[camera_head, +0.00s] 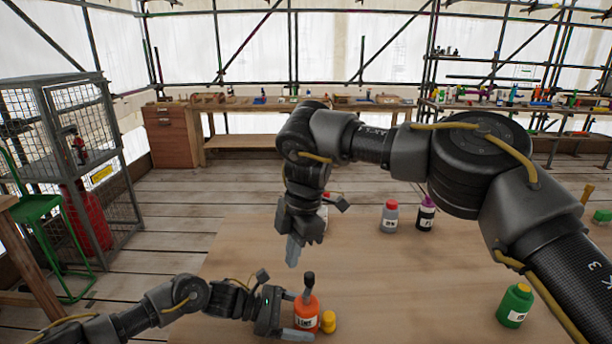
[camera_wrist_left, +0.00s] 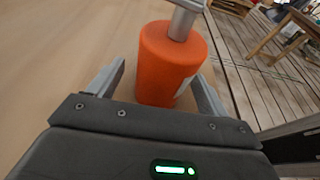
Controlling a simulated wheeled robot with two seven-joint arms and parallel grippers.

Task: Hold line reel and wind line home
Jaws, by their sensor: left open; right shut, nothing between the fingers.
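The orange line reel (camera_head: 307,313) stands upright on the wooden table near its front edge, with a white label and a dark knob on a post on top. A small yellow piece (camera_head: 329,321) sits close at its right side. My left gripper (camera_head: 299,316) is open and low at the reel, a finger on either side. In the left wrist view the reel (camera_wrist_left: 168,68) stands between the open fingers; whether they touch it I cannot tell. My right gripper (camera_head: 292,252) is shut and empty, pointing down above and slightly left of the reel.
A grey bottle (camera_head: 389,217) and a dark bottle with a purple top (camera_head: 426,215) stand farther back on the table (camera_head: 400,285). A green bottle with a yellow cap (camera_head: 515,305) is at the right. My right arm crosses above. The table's middle is clear.

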